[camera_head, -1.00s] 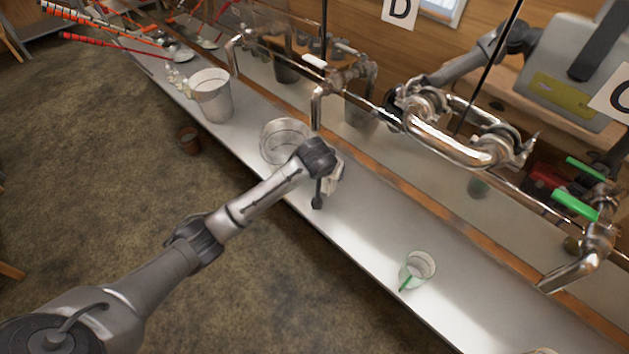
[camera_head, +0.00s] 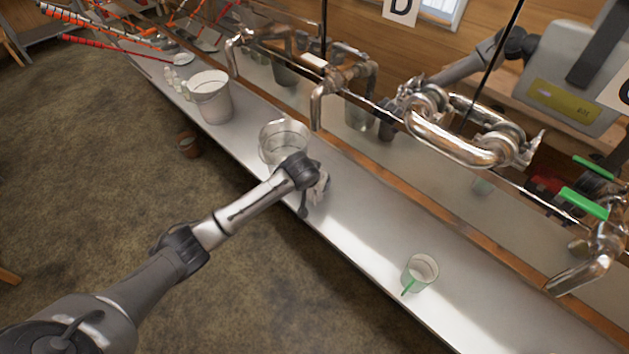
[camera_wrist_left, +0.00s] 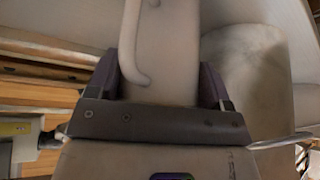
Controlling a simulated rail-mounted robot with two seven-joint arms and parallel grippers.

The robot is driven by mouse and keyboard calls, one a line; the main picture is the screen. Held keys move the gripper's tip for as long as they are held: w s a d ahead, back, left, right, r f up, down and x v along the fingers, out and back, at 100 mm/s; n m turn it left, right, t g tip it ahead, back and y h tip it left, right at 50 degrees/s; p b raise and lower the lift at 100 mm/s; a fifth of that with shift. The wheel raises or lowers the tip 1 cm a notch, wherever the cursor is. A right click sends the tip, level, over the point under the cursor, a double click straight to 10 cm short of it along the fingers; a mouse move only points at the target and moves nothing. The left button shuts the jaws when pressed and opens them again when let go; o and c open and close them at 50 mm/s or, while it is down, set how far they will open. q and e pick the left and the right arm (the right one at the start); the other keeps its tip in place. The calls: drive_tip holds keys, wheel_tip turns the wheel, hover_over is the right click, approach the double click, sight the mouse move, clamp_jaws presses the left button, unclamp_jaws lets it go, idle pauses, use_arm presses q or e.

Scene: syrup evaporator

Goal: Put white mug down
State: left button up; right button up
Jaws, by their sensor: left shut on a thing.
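My left gripper (camera_head: 308,203) is shut on the white mug, low over the pale metal bench (camera_head: 345,222). In the left wrist view the white mug (camera_wrist_left: 172,50) fills the space between the two fingers, with its curved handle (camera_wrist_left: 131,45) toward the left. In the head view the mug is mostly hidden behind my wrist. I cannot tell whether its base touches the bench. My right gripper is not in view.
A metal bucket (camera_head: 284,140) stands just beyond my left gripper, close beside the mug. A larger bucket (camera_head: 210,98) stands further left. A cup with a green handle (camera_head: 420,272) stands to the right. Bench between is clear. Metal pipes (camera_head: 455,145) run behind.

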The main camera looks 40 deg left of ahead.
use_arm(q)
drive_tip(key=shift+f, duration=0.1)
drive_tip(key=o, duration=1)
drive_tip(key=p+v, duration=0.3)
drive_tip(key=v, duration=0.8)
drive_tip(key=s+d+f+m+g+h, duration=0.1)
drive_tip(key=s+d+f+m, duration=0.1)
drive_tip(key=s+d+f, duration=0.4)
drive_tip(key=s+d+f+m+h, duration=0.1)
drive_tip(key=s+d+f, duration=0.25)
drive_tip(key=s, duration=0.45)
drive_tip(key=shift+s+d+f+m+g, duration=0.35)
drive_tip(key=shift+s+d, duration=0.5)
drive_tip(key=shift+s, duration=2.4)
drive_tip(key=shift+s+d+f+m+g, duration=0.2)
drive_tip(key=shift+s+d+m, duration=0.45)
drive_tip(key=shift+s, duration=2.55)
drive_tip(key=shift+s+d+f+m+g, duration=0.3)
drive_tip(key=shift+s+d, duration=0.75)
drive_tip(key=shift+s, duration=2.2)
